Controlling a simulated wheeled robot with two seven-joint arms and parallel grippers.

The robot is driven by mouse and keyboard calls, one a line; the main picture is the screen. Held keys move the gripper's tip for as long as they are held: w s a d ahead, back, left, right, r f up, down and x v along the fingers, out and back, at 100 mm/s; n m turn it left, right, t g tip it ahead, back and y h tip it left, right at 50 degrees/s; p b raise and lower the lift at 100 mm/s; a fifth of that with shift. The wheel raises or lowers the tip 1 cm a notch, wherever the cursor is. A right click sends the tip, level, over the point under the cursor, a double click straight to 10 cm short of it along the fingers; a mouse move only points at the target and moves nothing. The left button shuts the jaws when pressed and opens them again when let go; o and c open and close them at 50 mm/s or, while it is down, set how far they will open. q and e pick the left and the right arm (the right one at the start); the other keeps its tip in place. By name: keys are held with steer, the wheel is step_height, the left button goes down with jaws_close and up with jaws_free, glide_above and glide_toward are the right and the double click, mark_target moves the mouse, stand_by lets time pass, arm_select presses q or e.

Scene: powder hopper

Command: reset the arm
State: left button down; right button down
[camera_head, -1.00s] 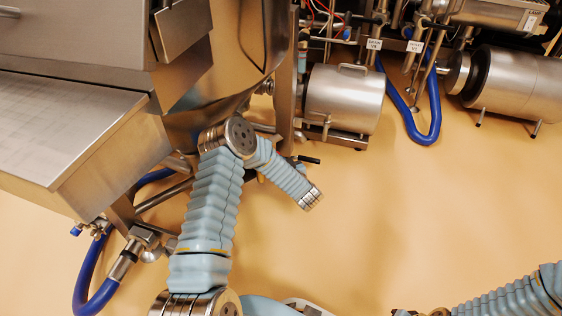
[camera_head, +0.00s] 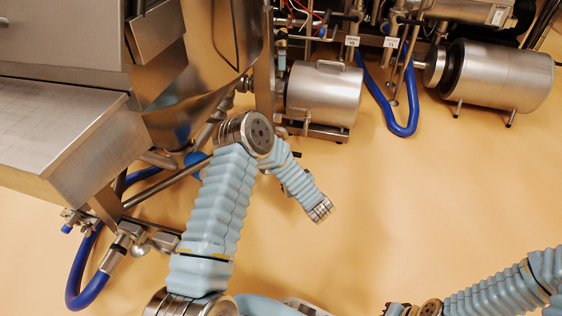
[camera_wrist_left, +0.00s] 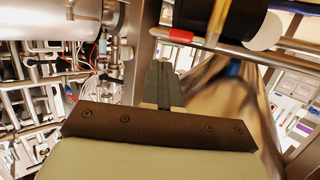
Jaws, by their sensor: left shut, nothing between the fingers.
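My left arm (camera_head: 216,205), in a pale blue ribbed sleeve, rises from the bottom of the head view beside the steel hopper machine. It bends at a metal joint, and its forearm (camera_head: 298,182) slopes down to the right. I cannot make out the left gripper's fingers there. In the left wrist view the left gripper (camera_wrist_left: 163,84) is shut, with its fingers together and nothing between them. My right arm (camera_head: 495,292) enters at the lower right; its gripper is not in view.
Steel housing (camera_head: 65,125) fills the left, close to my left arm. A blue hose (camera_head: 87,278) curves below it. Steel cylinders (camera_head: 322,95) (camera_head: 510,75) and pipework stand along the back. Orange floor (camera_head: 420,200) is open in the middle. The wrist view shows a black cylinder (camera_wrist_left: 222,18) near the fingers.

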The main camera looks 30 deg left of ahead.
arm_select(q)
steer(key=s+d+f+m+t+h, duration=0.1)
steer(key=s+d+f+m+h, duration=0.1)
steer(key=d+f+m+h, duration=0.35)
steer(key=s+d+f+m+g+h, duration=0.1)
steer(key=s+d+f+g+h, duration=0.2)
steer(key=s+d+h, duration=0.3)
steer(key=s+d+f+m+g+h, duration=0.1)
steer(key=s+d+f+g+h, duration=0.15)
steer(key=s+d, duration=0.45)
steer(key=s+m+g+h, duration=0.1)
steer(key=s+g+h, duration=0.15)
steer(key=s, duration=0.85)
step_height(320, 180, up, 13)
steer(key=s+g+p, duration=0.1)
steer(key=p, duration=1.2)
steer(key=shift+s+d+f, duration=0.2)
steer(key=shift+s+d, duration=0.05)
steer(key=shift+s, duration=0.05)
steer(key=shift+m, duration=0.25)
